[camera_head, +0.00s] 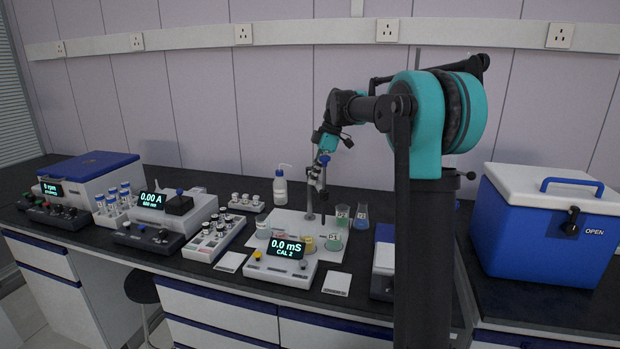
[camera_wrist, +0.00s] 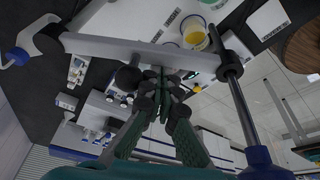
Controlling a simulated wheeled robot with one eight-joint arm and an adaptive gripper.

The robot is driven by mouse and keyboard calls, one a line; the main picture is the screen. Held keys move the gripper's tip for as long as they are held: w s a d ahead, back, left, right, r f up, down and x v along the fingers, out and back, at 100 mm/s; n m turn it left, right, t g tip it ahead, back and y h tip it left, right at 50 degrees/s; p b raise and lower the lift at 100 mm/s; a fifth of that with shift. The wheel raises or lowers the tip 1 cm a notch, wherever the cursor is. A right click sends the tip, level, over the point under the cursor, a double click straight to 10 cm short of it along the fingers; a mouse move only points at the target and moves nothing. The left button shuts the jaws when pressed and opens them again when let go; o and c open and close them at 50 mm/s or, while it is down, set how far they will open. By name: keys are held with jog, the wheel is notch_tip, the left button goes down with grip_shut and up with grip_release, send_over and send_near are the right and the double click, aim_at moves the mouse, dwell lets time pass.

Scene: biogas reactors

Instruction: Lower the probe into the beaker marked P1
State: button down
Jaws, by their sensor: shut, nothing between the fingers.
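My gripper (camera_head: 318,178) reaches down over the back of a white mat (camera_head: 338,254), beside a thin upright stand rod (camera_head: 309,196). In the wrist view its fingers (camera_wrist: 160,76) are shut and empty, close to a pale grey bar (camera_wrist: 125,50) crossing the picture. The yellow one also shows in the wrist view (camera_wrist: 195,37). I cannot read P1 on any beaker. The probe is not clearly distinguishable near the stand and gripper.
A meter (camera_head: 287,262) reading "0.0 mS CAL 2" stands at the mat's front. A wash bottle (camera_head: 280,188) is behind it. Vial trays (camera_head: 213,238) and another instrument (camera_head: 165,214) fill the left. A blue cooler (camera_head: 540,232) stands at right.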

jog(key=shift+w+d, duration=0.2)
jog(key=shift+d, duration=0.95)
jog(key=shift+a, duration=0.15)
